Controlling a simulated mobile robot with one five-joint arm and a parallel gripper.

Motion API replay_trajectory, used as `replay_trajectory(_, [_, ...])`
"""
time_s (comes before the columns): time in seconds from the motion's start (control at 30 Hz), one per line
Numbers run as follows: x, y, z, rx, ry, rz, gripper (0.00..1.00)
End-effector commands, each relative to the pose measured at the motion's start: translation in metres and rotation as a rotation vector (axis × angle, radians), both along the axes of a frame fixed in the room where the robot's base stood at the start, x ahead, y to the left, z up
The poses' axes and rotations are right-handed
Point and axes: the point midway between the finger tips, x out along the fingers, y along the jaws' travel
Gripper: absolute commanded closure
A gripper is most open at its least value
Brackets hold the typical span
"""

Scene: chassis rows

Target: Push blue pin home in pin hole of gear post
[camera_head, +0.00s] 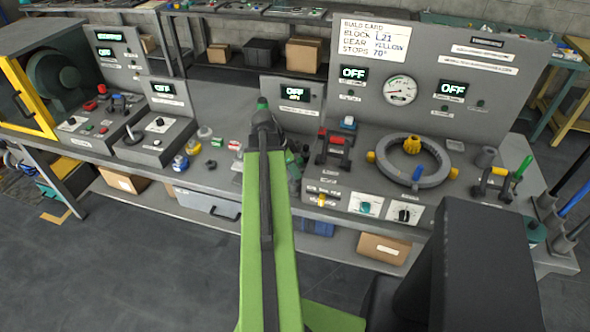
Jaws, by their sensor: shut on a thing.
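My green arm reaches up the middle of the view to its dark wrist. My gripper (292,165) is at the arm's far end, mostly hidden behind the arm, over the middle bench. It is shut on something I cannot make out. A yellow gear (412,144) sits inside a grey ring (440,174) on the right bench, well to the right of my gripper. The gear post and its pin hole are too small or covered to tell. A small upright blue piece (417,174) stands at the ring's front; I cannot tell whether it is the blue pin.
A red-handled fixture (335,147) stands between my arm and the ring. A panel with a gauge (400,90) rises behind. A black body (480,265) blocks the lower right.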

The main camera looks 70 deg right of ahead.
Motion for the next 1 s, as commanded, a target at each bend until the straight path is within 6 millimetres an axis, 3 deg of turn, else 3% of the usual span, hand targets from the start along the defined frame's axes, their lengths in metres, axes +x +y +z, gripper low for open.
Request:
replay_trajectory(0.03, [0.0, 0.0, 0.022, 0.0, 0.0, 0.0, 1.0])
replay_trajectory(0.2, [0.0, 0.0, 0.059, 0.0, 0.0, 0.0, 1.0])
replay_trajectory(0.3, [0.0, 0.0, 0.072, 0.0, 0.0, 0.0, 1.0])
replay_trajectory(0.53, [0.0, 0.0, 0.08, 0.0, 0.0, 0.0, 1.0])
replay_trajectory(0.8, [0.0, 0.0, 0.146, 0.0, 0.0, 0.0, 1.0])
replay_trajectory(1.0, [0.0, 0.0, 0.145, 0.0, 0.0, 0.0, 1.0])
